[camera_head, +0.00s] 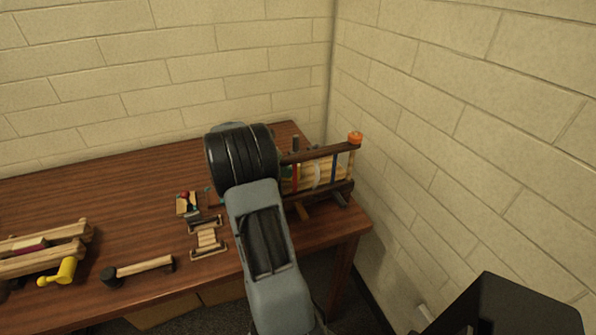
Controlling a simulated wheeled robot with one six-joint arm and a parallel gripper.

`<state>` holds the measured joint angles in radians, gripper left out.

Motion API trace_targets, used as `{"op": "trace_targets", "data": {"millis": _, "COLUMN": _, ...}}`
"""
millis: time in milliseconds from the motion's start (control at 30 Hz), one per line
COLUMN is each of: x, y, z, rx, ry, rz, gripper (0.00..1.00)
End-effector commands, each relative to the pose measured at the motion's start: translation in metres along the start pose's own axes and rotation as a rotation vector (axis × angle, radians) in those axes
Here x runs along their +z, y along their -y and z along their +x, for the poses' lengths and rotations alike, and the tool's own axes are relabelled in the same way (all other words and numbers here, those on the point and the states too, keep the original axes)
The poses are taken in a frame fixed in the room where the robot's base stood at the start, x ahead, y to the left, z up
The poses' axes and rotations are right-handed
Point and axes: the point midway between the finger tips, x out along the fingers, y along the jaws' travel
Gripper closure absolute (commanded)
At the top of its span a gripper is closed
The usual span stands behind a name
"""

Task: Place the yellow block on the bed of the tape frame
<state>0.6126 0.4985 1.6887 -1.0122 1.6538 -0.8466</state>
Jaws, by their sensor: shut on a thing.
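My arm reaches up from the bottom centre, and its black wrist hides what lies beyond it. My gripper's fingers are hidden. I cannot make out a yellow block; it may be behind my wrist. A dark wooden frame (316,154) stands at the table's right end, with upright posts, coloured bars, pale wooden pieces and an orange knob (355,138) on top. It may be the tape frame, but I cannot tell for sure. My wrist covers its left end.
On the brown table (130,200) lie a small slatted frame (207,238), a small tray with a red ball (185,195), a mallet-like tool (145,267), a yellow crank-shaped piece (62,271) and a pale wooden frame (40,262). Block walls close the back and right. The table's back left is clear.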

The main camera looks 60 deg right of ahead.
Motion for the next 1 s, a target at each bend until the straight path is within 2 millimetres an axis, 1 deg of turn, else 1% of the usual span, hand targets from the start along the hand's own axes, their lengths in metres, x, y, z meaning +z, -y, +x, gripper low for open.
{"op": "trace_targets", "data": {"millis": 233, "x": 0.015, "y": 0.001, "z": 0.033, "rx": -0.004, "ry": 0.0, "rz": 0.001, "gripper": 0.98}}
{"op": "trace_targets", "data": {"millis": 300, "x": 0.006, "y": 0.0, "z": 0.035, "rx": -0.002, "ry": 0.001, "rz": -0.004, "gripper": 0.98}}
{"op": "trace_targets", "data": {"millis": 367, "x": 0.003, "y": 0.0, "z": 0.036, "rx": 0.0, "ry": 0.0, "rz": -0.002, "gripper": 0.98}}
{"op": "trace_targets", "data": {"millis": 733, "x": -0.001, "y": 0.0, "z": 0.037, "rx": 0.0, "ry": 0.0, "rz": 0.0, "gripper": 0.98}}
{"op": "trace_targets", "data": {"millis": 767, "x": -0.001, "y": 0.0, "z": 0.037, "rx": 0.0, "ry": 0.0, "rz": 0.0, "gripper": 0.72}}
{"op": "trace_targets", "data": {"millis": 1000, "x": 0.0, "y": 0.0, "z": 0.037, "rx": 0.0, "ry": 0.0, "rz": 0.0, "gripper": 0.49}}
